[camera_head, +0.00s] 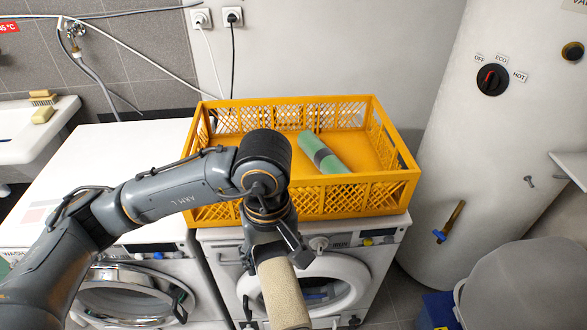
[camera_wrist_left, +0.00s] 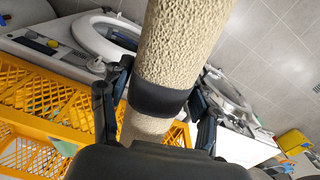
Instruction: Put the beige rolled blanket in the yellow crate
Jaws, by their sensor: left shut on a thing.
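The beige rolled blanket (camera_head: 284,296) hangs in front of the right washing machine, below the crate's front rim and outside the crate. My left gripper (camera_head: 274,246) is shut on it. In the left wrist view the blanket (camera_wrist_left: 185,45) has a dark band around it, between the fingers of my left gripper (camera_wrist_left: 160,95). The yellow crate (camera_head: 345,203) stands on top of the machines, behind my left gripper; my left arm covers part of its front left. The crate also shows in the left wrist view (camera_wrist_left: 28,88). My right gripper is not in view.
A green roll with a dark band (camera_head: 324,152) lies in the crate's right half; the crate floor beside it is clear. A white boiler (camera_head: 470,150) stands at the right, a grey rounded object (camera_head: 515,285) below it. A sink (camera_head: 38,135) is at the left.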

